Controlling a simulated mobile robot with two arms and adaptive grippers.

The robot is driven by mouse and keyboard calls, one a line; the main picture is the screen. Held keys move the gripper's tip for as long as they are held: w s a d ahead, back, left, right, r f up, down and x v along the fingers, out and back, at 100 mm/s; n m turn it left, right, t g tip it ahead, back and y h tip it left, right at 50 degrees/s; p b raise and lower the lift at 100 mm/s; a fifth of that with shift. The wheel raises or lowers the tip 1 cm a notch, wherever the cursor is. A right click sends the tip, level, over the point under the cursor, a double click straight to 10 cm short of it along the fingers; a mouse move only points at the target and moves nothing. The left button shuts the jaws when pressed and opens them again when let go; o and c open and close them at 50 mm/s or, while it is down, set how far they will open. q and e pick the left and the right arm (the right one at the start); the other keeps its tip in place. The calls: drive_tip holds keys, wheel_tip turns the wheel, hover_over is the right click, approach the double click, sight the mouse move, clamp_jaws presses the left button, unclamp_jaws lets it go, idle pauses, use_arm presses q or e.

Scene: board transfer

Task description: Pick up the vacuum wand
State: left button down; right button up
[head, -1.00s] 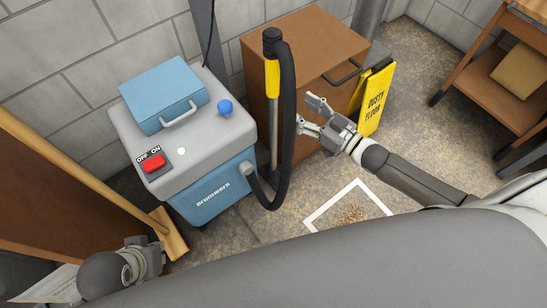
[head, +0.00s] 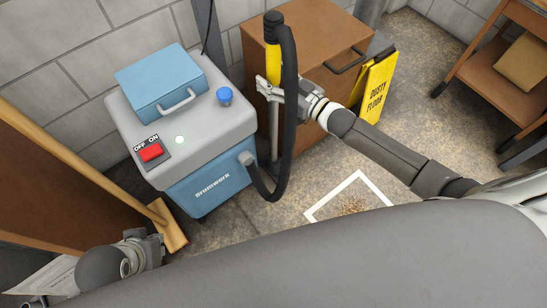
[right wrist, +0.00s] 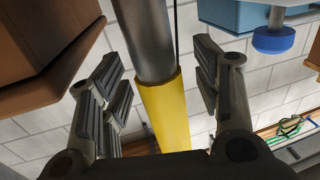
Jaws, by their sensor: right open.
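The vacuum wand (head: 272,64) stands upright beside the blue and grey vacuum (head: 212,188), with a black top, a yellow grip and a grey metal tube. Its black hose (head: 289,120) loops down to the vacuum's side. My right gripper (head: 270,88) is at the lower end of the yellow grip, partly behind the hose. In the right wrist view, the wand (right wrist: 163,105) runs between the fingers of my open right gripper (right wrist: 160,80), with a gap on each side. My left gripper (head: 143,252) is low at the left; its fingers cannot be made out.
A brown cabinet (head: 315,45) stands right behind the wand. A yellow floor sign (head: 375,88) is to its right. A wooden broom (head: 173,232) is at the left.

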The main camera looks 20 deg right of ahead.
drive_tip(key=shift+c, duration=0.5)
drive_tip(key=c, duration=0.9)
drive_tip(key=shift+r, duration=0.15)
drive_tip(key=shift+c, duration=0.5)
